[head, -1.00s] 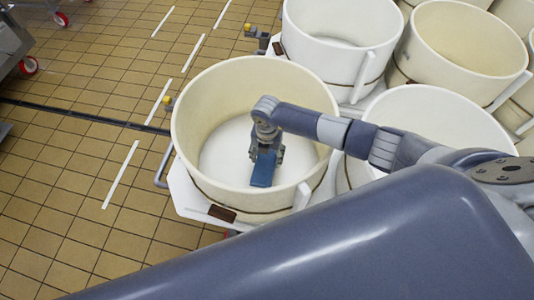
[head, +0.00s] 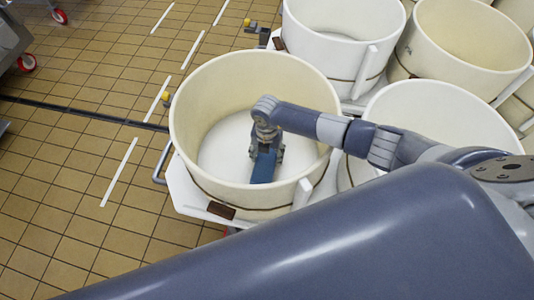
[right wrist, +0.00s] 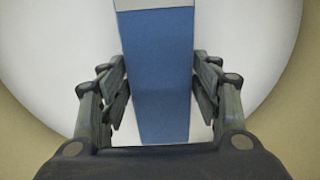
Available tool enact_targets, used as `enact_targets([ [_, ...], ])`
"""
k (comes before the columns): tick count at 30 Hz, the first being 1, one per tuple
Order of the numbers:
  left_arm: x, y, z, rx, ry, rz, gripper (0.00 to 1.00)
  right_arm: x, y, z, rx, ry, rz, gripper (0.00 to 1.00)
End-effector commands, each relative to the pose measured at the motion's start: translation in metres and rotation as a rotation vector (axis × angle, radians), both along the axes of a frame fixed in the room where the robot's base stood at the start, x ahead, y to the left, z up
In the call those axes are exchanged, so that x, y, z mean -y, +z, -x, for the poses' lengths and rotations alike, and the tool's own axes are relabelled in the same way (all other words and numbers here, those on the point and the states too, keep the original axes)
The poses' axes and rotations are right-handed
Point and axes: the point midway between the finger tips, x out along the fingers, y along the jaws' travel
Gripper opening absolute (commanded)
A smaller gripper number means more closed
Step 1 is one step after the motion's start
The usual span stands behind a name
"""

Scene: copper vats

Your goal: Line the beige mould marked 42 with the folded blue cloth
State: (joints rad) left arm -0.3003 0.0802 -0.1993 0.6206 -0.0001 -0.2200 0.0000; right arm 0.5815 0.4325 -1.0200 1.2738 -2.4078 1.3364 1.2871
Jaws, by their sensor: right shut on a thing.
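The beige mould (head: 195,98) is a large round tub with a white floor, in the middle of the head view. Its number cannot be read. My right gripper (head: 265,150) reaches down inside it, over the floor. It is shut on the folded blue cloth (head: 263,168). In the right wrist view, the cloth (right wrist: 162,75) runs as a long flat strip between the fingers (right wrist: 160,100), with a pale grey band at its far end. I cannot tell if the cloth touches the mould floor. My left gripper is not in view.
Other pale tubs stand close by: one behind (head: 325,50), one at the back right (head: 455,60) and one under my right arm (head: 440,105). A white support (head: 185,195) edges the mould. Tiled floor (head: 75,145) is open on the left.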

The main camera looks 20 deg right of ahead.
Motion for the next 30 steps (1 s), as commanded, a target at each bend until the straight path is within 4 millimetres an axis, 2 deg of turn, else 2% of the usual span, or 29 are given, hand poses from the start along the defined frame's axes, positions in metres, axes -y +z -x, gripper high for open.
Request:
enact_targets([
  [30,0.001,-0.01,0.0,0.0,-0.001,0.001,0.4,0.0,-0.012,0.0,0.001,0.0,-0.001,0.28],
])
